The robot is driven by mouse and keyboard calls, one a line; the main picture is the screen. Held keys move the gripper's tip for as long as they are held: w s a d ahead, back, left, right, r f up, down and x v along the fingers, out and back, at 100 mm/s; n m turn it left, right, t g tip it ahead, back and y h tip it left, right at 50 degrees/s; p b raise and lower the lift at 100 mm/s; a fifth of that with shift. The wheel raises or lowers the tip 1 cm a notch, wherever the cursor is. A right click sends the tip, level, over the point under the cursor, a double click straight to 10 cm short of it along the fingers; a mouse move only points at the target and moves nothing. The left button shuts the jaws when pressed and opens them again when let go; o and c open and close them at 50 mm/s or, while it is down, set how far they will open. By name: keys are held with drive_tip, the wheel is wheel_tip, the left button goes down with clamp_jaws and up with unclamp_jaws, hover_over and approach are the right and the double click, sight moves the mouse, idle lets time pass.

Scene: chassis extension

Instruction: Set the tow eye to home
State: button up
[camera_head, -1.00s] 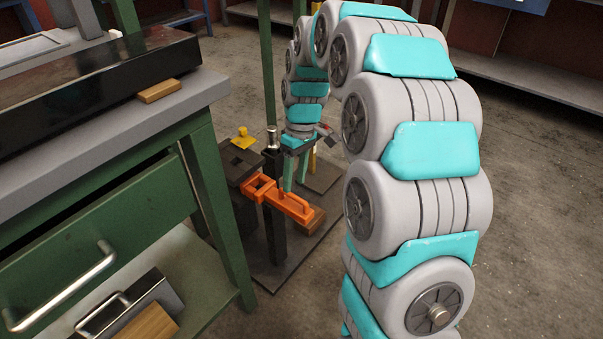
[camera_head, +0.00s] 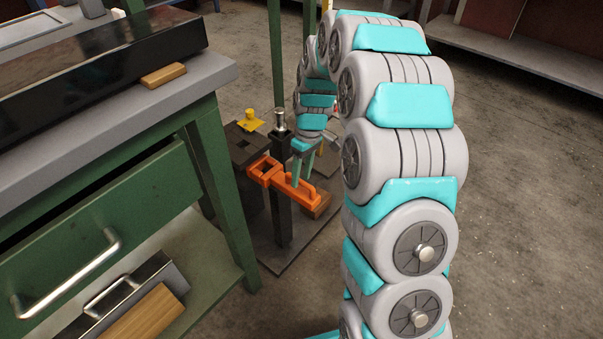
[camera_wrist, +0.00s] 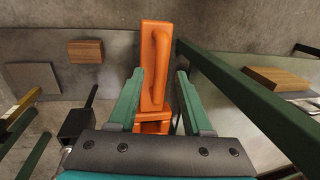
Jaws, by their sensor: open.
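The orange tow eye (camera_head: 296,192) has a square open end (camera_head: 262,171) at the left and a raised handle at the right. It sits at a dark post (camera_head: 282,212). In the wrist view the tow eye (camera_wrist: 153,92) runs up the middle, with its handle (camera_wrist: 160,60) along the top. My gripper (camera_head: 302,181) is open over the tow eye. In the wrist view its green fingers (camera_wrist: 160,80) lie to either side of the tow eye, with visible gaps. I cannot tell how far the fingertips are above it.
A dark block with a yellow knob (camera_head: 250,121) stands behind the tow eye. Open floor (camera_head: 530,190) is at right.

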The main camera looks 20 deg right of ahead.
drive_tip(key=shift+c, duration=0.2)
clamp_jaws()
drive_tip(key=shift+w, duration=0.1)
idle(1.2)
